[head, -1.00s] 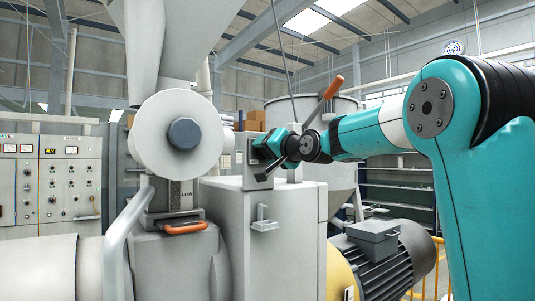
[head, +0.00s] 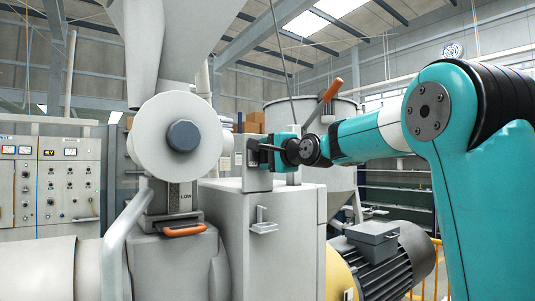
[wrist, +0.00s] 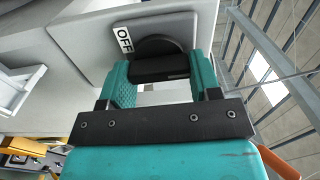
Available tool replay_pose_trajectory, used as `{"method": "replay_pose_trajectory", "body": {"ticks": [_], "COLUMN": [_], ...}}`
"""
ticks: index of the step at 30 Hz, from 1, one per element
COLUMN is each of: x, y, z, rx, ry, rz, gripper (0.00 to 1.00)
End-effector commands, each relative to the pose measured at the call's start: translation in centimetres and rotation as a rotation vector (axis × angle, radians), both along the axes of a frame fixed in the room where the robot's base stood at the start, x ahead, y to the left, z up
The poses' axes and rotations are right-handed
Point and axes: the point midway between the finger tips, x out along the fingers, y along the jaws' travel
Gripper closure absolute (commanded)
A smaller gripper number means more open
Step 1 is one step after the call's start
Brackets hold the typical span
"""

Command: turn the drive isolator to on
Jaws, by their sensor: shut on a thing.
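The drive isolator is a black rotary knob (wrist: 160,66) on a grey plate (wrist: 184,24), with a white OFF label (wrist: 124,39) beside it at upper left in the wrist view. My gripper (wrist: 160,80) has its teal fingers on both sides of the knob's bar and is shut on it. In the head view the isolator's grey plate (head: 251,174) shows edge-on at the top of the pale housing, with my gripper (head: 266,147) against it. Any ON label is not seen.
The pale machine housing (head: 280,215) stands below my gripper, with a small bracket (head: 263,222) on its front. A motor (head: 392,262) sits at lower right. A control cabinet (head: 69,180) stands at far left.

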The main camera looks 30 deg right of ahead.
Motion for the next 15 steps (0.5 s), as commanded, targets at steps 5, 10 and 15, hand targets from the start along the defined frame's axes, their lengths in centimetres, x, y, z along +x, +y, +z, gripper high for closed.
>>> {"method": "replay_pose_trajectory", "body": {"ticks": [5,10,15], "x": [-0.01,-0.01,-0.01], "y": [-0.12,-0.12,-0.12], "z": [-0.11,-0.13,-0.14], "rx": [0.044,0.060,0.061], "ry": [0.004,0.004,0.004], "rz": [-0.003,-0.003,-0.003], "gripper": [0.66,0.66,0.66]}}
